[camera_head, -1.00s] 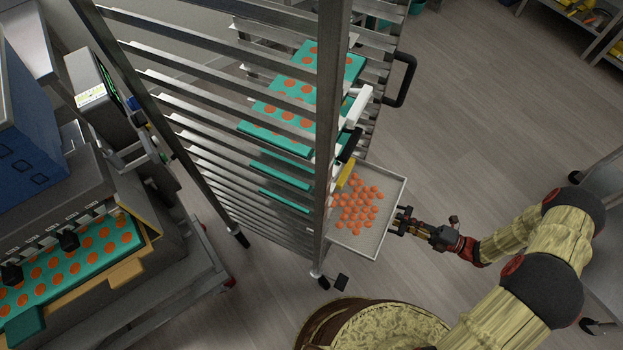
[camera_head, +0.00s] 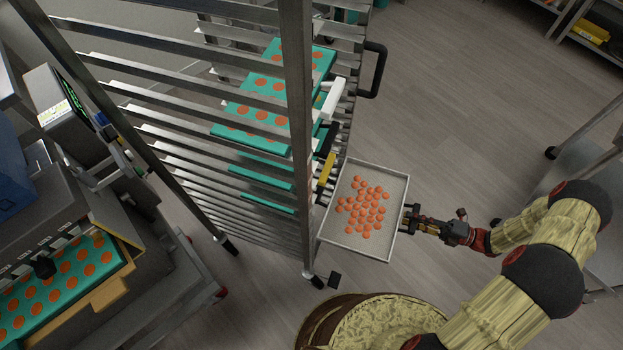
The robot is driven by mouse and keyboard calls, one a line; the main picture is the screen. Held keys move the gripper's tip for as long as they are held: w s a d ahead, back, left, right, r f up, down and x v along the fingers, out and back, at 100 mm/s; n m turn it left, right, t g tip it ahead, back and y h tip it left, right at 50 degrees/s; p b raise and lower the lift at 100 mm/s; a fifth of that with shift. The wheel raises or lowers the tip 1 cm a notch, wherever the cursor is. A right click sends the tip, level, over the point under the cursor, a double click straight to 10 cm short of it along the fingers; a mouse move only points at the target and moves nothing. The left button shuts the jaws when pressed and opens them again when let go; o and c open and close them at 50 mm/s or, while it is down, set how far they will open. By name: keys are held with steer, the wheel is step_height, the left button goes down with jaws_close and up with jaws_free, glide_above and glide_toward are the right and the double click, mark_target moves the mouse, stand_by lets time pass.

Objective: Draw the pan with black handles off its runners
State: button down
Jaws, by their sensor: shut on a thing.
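The pan (camera_head: 394,237) is a shallow grey metal tray with many loose orange gummies (camera_head: 363,206) on it. It sits to the right of the rack's front post and looks level. Its left edge lies close to the rack (camera_head: 302,150); I cannot tell whether that edge still touches a runner. My gripper (camera_head: 411,220) is shut at the middle of the pan's right edge, where the black handle is mostly hidden by the fingers.
Teal trays of orange gummies (camera_head: 262,100) stay in the rack, with white (camera_head: 331,99), black and yellow (camera_head: 326,170) handles jutting out near the pan. A depositor machine (camera_head: 60,285) stands at left. A metal table (camera_head: 590,160) stands at right. Open floor lies beyond the pan.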

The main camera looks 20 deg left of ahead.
steer(key=d+b, duration=0.2)
steer(key=d, duration=0.6)
steer(key=shift+s+d, duration=0.25)
steer(key=shift+d, duration=0.05)
stand_by(0.5)
